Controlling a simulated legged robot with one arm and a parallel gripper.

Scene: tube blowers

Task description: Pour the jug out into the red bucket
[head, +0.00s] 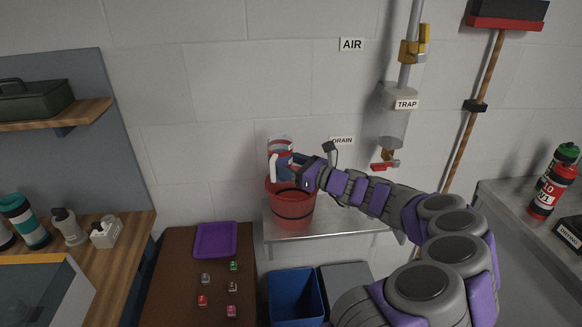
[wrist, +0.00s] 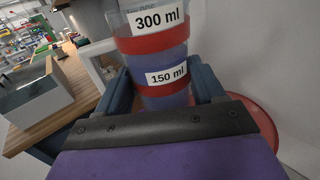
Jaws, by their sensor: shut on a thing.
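The jug (head: 280,147) is a clear cup with red bands and bluish contents. In the wrist view the jug (wrist: 160,60) shows labels reading 300 ml and 150 ml, with blue visible between the bands. My gripper (head: 292,167) is shut on the jug; its two dark blue fingers sit on either side of it in the wrist view. The jug looks about upright, above the red bucket (head: 292,209). The bucket stands on a metal shelf, and its rim (wrist: 262,118) shows at the right in the wrist view. The bucket's inside is mostly hidden.
The metal shelf (head: 335,222) is against the wall. Above it are a pipe with a trap (head: 395,122) and a red-handled drain valve (head: 384,165). A blue bin (head: 295,297) stands below. A brown table with a purple tray (head: 215,240) is at left.

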